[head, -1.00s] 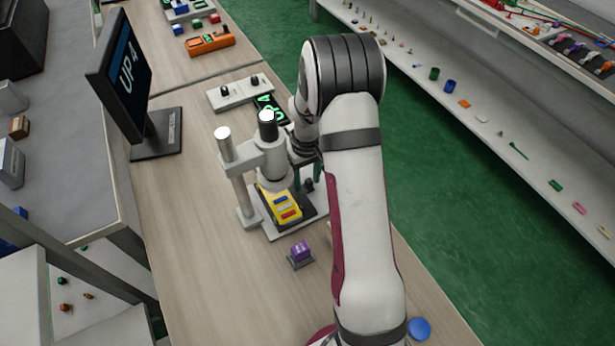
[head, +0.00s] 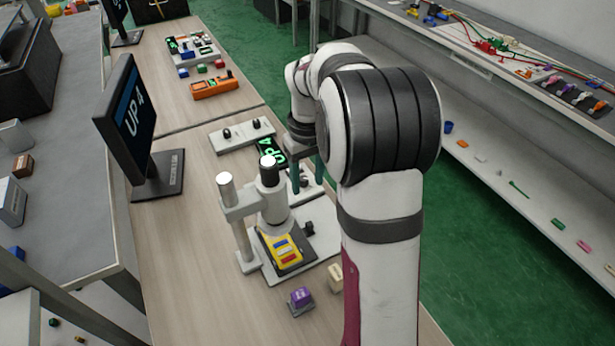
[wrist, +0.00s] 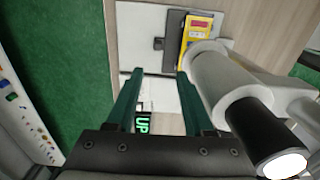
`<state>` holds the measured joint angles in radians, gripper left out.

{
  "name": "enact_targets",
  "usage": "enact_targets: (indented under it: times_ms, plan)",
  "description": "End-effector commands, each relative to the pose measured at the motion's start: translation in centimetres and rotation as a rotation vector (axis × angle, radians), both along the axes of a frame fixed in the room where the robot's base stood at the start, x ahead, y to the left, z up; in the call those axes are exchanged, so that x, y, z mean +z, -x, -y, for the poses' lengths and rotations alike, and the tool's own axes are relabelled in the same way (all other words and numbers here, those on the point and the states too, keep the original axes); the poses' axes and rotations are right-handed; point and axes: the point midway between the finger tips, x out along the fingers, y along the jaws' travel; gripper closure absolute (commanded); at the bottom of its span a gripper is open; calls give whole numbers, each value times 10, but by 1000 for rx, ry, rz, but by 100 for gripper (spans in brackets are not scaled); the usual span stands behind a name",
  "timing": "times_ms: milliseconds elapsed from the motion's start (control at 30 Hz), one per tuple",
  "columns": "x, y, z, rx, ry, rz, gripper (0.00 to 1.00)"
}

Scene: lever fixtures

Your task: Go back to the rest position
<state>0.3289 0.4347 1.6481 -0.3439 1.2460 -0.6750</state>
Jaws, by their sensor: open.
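My gripper (head: 307,178) is behind and to the right of the lever press (head: 270,200) in the head view, partly hidden by my arm. In the wrist view my gripper's (wrist: 158,75) two green fingers are apart with nothing between them. The press's white post and black-collared cylinder (wrist: 235,95) stand just right of the fingers there. A yellow block with red and blue parts (head: 284,249) lies on the press's dark pad. It also shows in the wrist view (wrist: 200,30).
A monitor (head: 128,115) reading "UP 4" stands at the left, and a green "UP 4" display (head: 270,151) lies behind the press. A purple block (head: 300,298) and a cream block (head: 335,278) sit in front. A white two-knob panel (head: 241,135) and an orange box (head: 215,87) are farther back.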

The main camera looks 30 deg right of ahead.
Motion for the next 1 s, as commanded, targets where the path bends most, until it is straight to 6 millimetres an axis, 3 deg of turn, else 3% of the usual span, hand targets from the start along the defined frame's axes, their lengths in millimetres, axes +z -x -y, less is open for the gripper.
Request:
enact_targets:
  times_ms: [400,500,567,667,700,800,900,1000]
  plan:
    - [1,0,0,0,0,0,48]
    - [11,11,-1,-35,18,3,48]
    - [27,33,-9,-95,40,8,48]
    - [51,90,-63,-207,1,13,48]
    - [56,119,-88,-253,-27,9,48]
    - [54,187,-133,-360,-88,-13,48]
    - [44,236,-157,-437,-130,-40,48]
    - [36,259,-167,-475,-147,-56,48]
